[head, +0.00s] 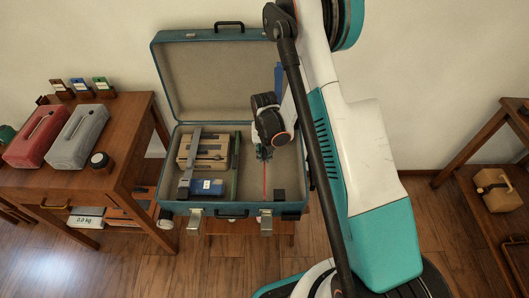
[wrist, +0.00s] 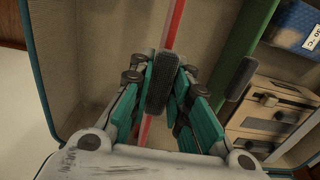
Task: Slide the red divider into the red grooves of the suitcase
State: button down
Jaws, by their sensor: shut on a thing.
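The open blue suitcase (head: 160,118) rests on a low stand, lid up against the wall. My gripper (head: 264,152) is down inside its right-hand part. In the wrist view my gripper (wrist: 163,85) is shut on the red divider (wrist: 173,25), which stands edge-up and runs through the fingers. In the head view the red divider (head: 265,182) shows as a thin red line, running from the fingers toward the suitcase's front wall. The red grooves cannot be made out, and I cannot tell whether the divider's ends sit in them.
A green divider (head: 235,168) stands left of my gripper. Beyond it are a wooden box (head: 214,142) and a blue box (head: 207,187). Side tables (head: 140,125) stand left and right (head: 473,190).

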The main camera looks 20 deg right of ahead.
jog(key=shift+f, duration=2.8)
jog(key=c, duration=1.4)
grip_release()
jog(key=shift+c, duration=0.2)
notch_tip(320, 180, up, 12)
jog(key=shift+r, duration=0.1)
